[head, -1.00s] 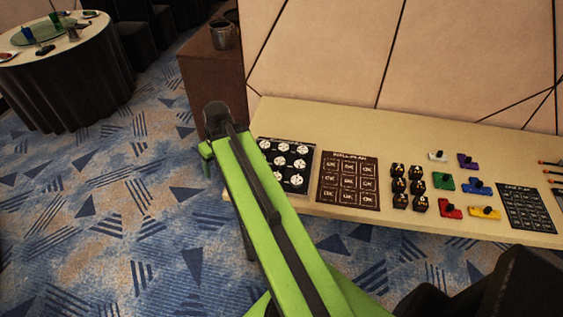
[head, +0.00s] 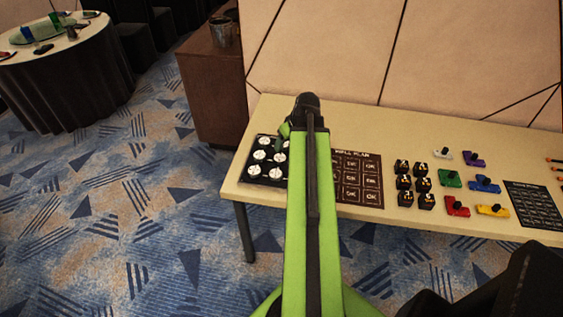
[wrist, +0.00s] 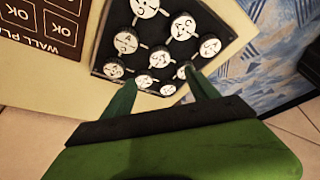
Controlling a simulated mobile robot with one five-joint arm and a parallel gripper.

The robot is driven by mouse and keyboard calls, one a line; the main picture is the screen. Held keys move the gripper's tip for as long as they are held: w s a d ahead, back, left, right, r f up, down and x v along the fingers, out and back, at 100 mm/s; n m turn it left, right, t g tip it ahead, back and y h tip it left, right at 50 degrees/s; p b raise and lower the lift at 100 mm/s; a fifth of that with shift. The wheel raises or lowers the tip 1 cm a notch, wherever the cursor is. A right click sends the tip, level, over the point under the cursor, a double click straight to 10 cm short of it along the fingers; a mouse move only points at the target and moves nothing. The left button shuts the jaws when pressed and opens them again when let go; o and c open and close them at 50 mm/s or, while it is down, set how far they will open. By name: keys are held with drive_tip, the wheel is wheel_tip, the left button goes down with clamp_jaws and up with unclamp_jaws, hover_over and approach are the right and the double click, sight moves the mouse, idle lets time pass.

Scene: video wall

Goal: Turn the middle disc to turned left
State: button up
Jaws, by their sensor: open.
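The middle disc (wrist: 160,58) is a round white disc with dark markings, at the centre of a black panel (wrist: 100,62) that holds several similar discs in rows. Its markings are too small to read for its turn. In the head view the middle disc (head: 280,158) shows just left of my green arm, and the panel's right part is hidden behind the arm. My gripper (wrist: 162,88) is open and empty. In the wrist view its two green fingers are spread, with the nearest discs seen between and beyond them. I cannot tell their height above the panel.
A brown wall plan card (head: 362,180) lies right of the panel. Black blocks (head: 404,183), coloured switches (head: 451,178) and a dark card (head: 532,203) lie farther right on the pale table (head: 300,108). A wall stands behind. A brown cabinet (head: 212,95) stands behind left.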

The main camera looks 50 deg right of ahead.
sight(280, 157)
drive_tip(key=b+x, duration=1)
drive_tip(key=x, duration=0.3)
drive_tip(key=shift+w+b, duration=0.1)
drive_tip(key=shift+b, duration=0.2)
drive_tip(key=shift+c, duration=0.3)
drive_tip(key=c, duration=1.3)
